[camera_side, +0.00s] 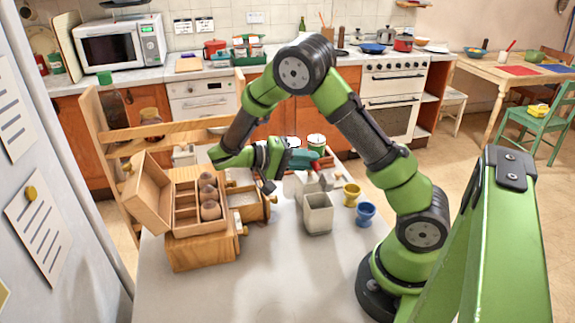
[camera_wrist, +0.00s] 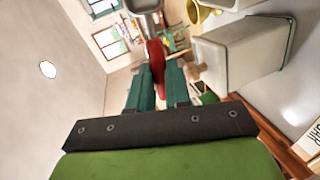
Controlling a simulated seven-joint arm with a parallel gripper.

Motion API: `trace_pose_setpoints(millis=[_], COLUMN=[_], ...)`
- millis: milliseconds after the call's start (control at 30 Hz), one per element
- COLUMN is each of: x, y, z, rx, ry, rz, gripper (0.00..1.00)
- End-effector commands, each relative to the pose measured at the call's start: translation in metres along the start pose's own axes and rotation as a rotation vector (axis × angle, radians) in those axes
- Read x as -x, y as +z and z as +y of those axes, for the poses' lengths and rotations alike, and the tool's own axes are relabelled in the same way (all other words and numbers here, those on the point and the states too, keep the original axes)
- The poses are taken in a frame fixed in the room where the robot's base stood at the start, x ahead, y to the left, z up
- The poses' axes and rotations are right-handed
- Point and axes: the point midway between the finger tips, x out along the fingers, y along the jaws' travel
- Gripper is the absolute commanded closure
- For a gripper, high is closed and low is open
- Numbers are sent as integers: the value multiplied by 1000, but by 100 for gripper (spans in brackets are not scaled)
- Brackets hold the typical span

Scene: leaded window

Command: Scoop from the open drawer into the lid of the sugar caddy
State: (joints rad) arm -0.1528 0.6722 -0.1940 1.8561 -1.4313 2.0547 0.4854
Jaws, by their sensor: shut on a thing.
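My gripper (camera_side: 306,160) is shut on the red handle of a scoop (camera_wrist: 155,55), held in the air above the table. Its grey metal head (camera_wrist: 146,4) is cut by the top edge of the wrist view. The open drawer (camera_side: 247,207) sticks out of the wooden box, left of and below my gripper, with pale contents. A pale square open container (camera_side: 318,214), perhaps the sugar caddy, stands below my gripper; a similar pale container also shows in the wrist view (camera_wrist: 240,55). Pale shapes behind it are partly hidden; I cannot tell which is the lid.
The wooden box (camera_side: 200,250) has a raised lid (camera_side: 148,195) and compartments with several round brown things. A yellow cup (camera_side: 351,194) and a blue cup (camera_side: 365,214) stand right of the pale container. A tray with jars (camera_side: 316,143) is behind. The front table is clear.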

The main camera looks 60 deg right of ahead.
Motion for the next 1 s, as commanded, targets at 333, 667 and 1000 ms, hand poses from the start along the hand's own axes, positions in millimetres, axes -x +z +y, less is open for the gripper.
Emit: trace_pose_setpoints(millis=[333,667,1000], x=[0,3,10], y=[0,-2,-5], z=[0,10,36], rx=[0,-2,-2], ry=[0,-1,0], rz=[0,3,2], gripper=[100,100,100])
